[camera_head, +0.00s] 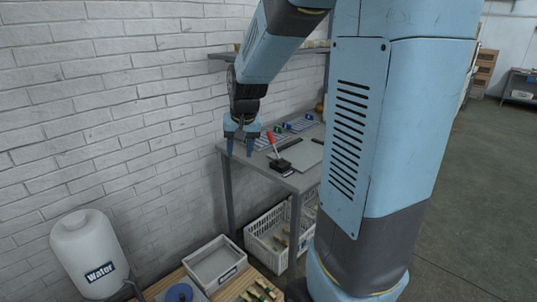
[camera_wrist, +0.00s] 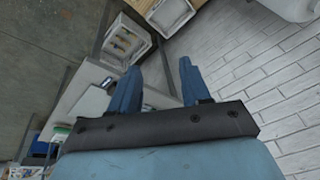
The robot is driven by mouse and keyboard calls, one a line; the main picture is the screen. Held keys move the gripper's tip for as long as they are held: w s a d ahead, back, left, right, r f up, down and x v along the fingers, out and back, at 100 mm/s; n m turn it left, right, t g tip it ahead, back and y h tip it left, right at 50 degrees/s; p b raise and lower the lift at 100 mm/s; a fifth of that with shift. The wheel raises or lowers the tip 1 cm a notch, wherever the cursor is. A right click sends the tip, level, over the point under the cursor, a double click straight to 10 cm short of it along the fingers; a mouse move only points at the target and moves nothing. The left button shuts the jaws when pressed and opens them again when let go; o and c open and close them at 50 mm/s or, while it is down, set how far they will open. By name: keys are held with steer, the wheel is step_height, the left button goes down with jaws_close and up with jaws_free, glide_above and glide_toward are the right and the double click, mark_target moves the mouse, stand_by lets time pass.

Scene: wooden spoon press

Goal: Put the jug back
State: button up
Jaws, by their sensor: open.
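A white plastic jug (camera_head: 93,254) labelled "Water" stands at the lower left of the head view, by the brick wall. It leans in the picture, and its base is at the frame's bottom, so what it rests on is hard to tell. A white rounded shape (camera_wrist: 290,8) at the top right of the wrist view looks like the same jug. My gripper (camera_head: 240,150) is open and empty, pointing down in front of the wall, well above and to the right of the jug. Its two blue fingers also show apart in the wrist view (camera_wrist: 159,68).
A grey workbench (camera_head: 305,180) with a red-handled tool (camera_head: 273,147) and blue racks stands behind my gripper. A white crate (camera_head: 268,240) sits under it. A grey tray (camera_head: 215,264) lies on a wooden surface near the jug. A wall shelf (camera_head: 222,56) is above.

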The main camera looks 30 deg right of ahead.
steer(key=s+a+r+n+t, duration=0.1)
steer(key=s+r, duration=0.3)
steer(key=s, duration=0.7)
steer(key=s+a+r+n+t, duration=0.1)
steer(key=s+r, duration=0.3)
steer(key=s, duration=0.6)
steer(key=shift+s+r+n, duration=0.4)
steer(key=shift+n, duration=0.3)
steer(key=shift+a, duration=0.1)
